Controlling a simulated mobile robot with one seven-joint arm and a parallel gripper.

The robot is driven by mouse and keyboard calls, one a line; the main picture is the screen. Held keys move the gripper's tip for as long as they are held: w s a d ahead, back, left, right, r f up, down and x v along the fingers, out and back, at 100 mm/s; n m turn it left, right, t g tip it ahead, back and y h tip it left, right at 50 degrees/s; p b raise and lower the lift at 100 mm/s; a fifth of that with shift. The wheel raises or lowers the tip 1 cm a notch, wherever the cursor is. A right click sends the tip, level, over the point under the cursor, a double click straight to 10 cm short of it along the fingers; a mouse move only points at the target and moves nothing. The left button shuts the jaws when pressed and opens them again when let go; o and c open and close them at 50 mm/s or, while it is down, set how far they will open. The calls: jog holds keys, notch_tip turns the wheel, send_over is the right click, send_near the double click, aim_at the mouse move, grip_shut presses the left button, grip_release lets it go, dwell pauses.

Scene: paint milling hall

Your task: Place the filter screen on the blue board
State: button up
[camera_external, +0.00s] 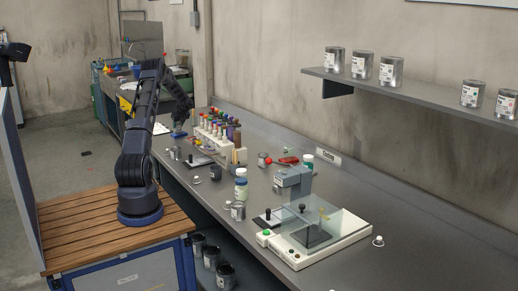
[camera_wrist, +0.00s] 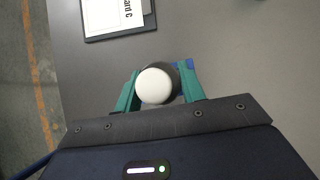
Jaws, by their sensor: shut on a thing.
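My gripper (camera_wrist: 158,88) has its teal fingers on both sides of a thing with a round white top (camera_wrist: 155,86), shut on it. A dark round edge shows behind the white top; I take this held thing to be the filter screen, though its lower part is hidden. A small patch of blue (camera_wrist: 183,64) shows beside the right finger, mostly covered. In the external view my gripper (camera_external: 181,121) is at the far end of the bench, just above a small blue patch (camera_external: 178,134), likely the blue board. Whether the held thing touches it cannot be told.
A dark-framed card (camera_wrist: 118,16) lies beyond the fingers. A rack of coloured bottles (camera_external: 214,127) stands right of my gripper in the external view. Cans, jars and a glass-covered instrument (camera_external: 318,236) stand nearer. The grey bench (camera_wrist: 250,70) right of the gripper is clear.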

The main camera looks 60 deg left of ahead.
jog(key=o, duration=1.1)
jog(key=shift+f, duration=0.1)
jog(key=v, duration=1.2)
